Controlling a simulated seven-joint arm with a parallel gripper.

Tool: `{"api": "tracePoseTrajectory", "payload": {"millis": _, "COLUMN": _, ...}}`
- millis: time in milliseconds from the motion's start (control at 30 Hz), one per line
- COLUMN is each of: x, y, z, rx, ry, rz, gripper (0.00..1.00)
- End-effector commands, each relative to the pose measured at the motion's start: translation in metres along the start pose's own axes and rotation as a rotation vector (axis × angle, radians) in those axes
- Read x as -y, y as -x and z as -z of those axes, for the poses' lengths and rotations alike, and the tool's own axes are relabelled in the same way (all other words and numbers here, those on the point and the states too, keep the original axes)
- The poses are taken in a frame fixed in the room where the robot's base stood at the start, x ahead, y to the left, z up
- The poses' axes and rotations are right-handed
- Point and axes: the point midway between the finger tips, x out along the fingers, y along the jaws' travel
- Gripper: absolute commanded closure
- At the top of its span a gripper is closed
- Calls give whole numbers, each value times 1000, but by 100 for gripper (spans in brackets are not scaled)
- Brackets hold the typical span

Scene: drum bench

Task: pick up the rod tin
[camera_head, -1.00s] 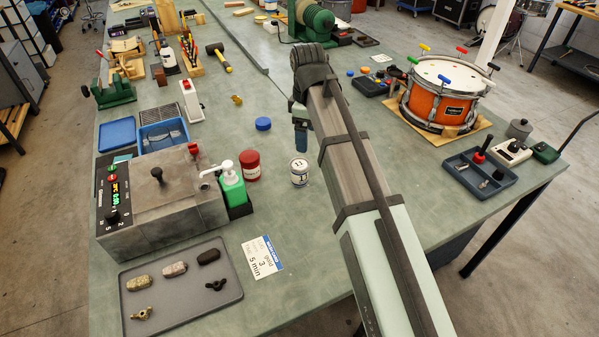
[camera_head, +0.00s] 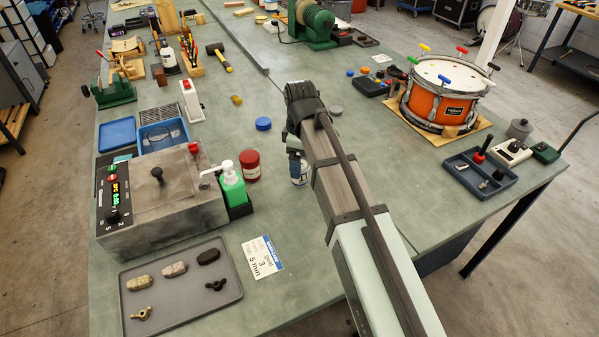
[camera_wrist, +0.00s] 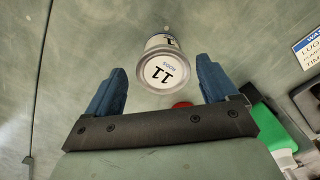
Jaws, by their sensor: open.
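In the wrist view the tin (camera_wrist: 164,70) shows between the two blue fingers of my gripper (camera_wrist: 160,70). The fingers are spread wide, with a gap on each side of the tin. Nothing is held. How far the fingertips are above the tin is hard to tell.
A red jar (camera_head: 250,165) and a green pump bottle (camera_head: 232,184) stand close to the tin's left. A blue lid (camera_head: 263,124) lies behind them. A white card (camera_head: 262,257) lies in front. The bench to the tin's right is mostly clear, up to a blue tray (camera_head: 480,174).

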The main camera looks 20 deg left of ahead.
Motion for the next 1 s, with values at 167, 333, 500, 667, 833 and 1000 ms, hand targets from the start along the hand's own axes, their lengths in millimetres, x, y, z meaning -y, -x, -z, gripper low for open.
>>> {"api": "tracePoseTrajectory", "payload": {"millis": 167, "x": 2, "y": -11, "z": 0, "rx": 1, "ry": 0, "rz": 2, "gripper": 13}}
{"api": "tracePoseTrajectory", "payload": {"millis": 333, "x": 5, "y": -32, "z": 0, "rx": 1, "ry": 0, "rz": 2, "gripper": 13}}
{"api": "tracePoseTrajectory", "payload": {"millis": 500, "x": 4, "y": -49, "z": 1, "rx": 1, "ry": 0, "rz": 0, "gripper": 13}}
{"api": "tracePoseTrajectory", "payload": {"millis": 667, "x": 4, "y": -52, "z": 1, "rx": 0, "ry": 0, "rz": 0, "gripper": 13}}
{"api": "tracePoseTrajectory", "payload": {"millis": 833, "x": 4, "y": -51, "z": 1, "rx": 0, "ry": 0, "rz": 0, "gripper": 19}}
{"api": "tracePoseTrajectory", "payload": {"millis": 1000, "x": 4, "y": -51, "z": 1, "rx": 0, "ry": 0, "rz": 0, "gripper": 35}}
